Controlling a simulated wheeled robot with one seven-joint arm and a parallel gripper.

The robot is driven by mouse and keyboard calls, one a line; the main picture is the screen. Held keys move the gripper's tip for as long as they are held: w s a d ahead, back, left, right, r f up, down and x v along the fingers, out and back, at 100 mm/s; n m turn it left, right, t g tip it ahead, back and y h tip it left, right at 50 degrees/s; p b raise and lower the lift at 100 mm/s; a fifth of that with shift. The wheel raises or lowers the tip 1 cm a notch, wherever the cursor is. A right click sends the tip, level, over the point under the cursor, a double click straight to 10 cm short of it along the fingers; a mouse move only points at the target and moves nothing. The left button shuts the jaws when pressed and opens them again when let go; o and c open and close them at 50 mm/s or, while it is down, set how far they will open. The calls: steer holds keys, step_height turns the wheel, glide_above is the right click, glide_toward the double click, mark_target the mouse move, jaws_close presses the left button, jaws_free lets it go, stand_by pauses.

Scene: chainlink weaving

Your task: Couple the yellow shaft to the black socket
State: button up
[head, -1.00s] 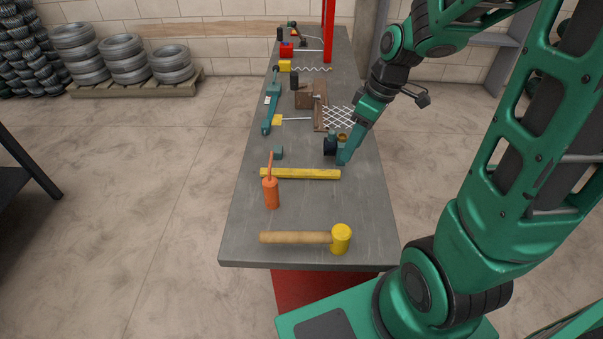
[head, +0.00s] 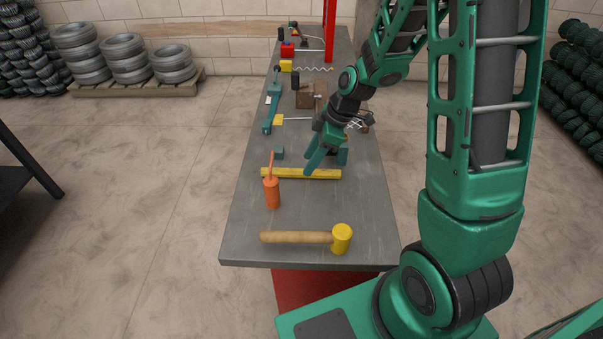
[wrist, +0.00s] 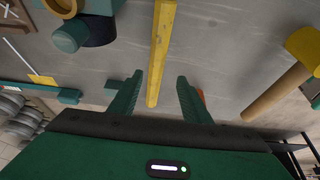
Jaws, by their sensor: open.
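The yellow shaft (head: 290,173) is a long bar lying crosswise on the grey bench in the head view. In the wrist view the yellow shaft (wrist: 162,45) runs lengthwise, its near end in line with the gap between my fingers. My gripper (head: 318,160) is open and empty, beside the right half of the shaft; the wrist view shows its two green fingers (wrist: 159,78) apart. Whether they are level with the shaft is hard to tell. The black socket (wrist: 101,32) is at the upper left in the wrist view, by teal parts; my gripper hides it in the head view.
An orange bottle (head: 271,192) stands in front of the shaft's left part. A mallet (head: 297,237) lies near the bench's (head: 238,245) front edge. A small teal block (head: 279,153) sits behind the shaft. Other tools lie farther back.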

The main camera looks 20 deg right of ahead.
mark_target(301, 173)
steer(key=shift+w+x, duration=0.15)
steer(key=shift+x, duration=1.1)
steer(key=shift+w+x, duration=0.1)
steer(key=shift+x, duration=1.15)
steer(key=shift+d, duration=0.2)
jaws_close()
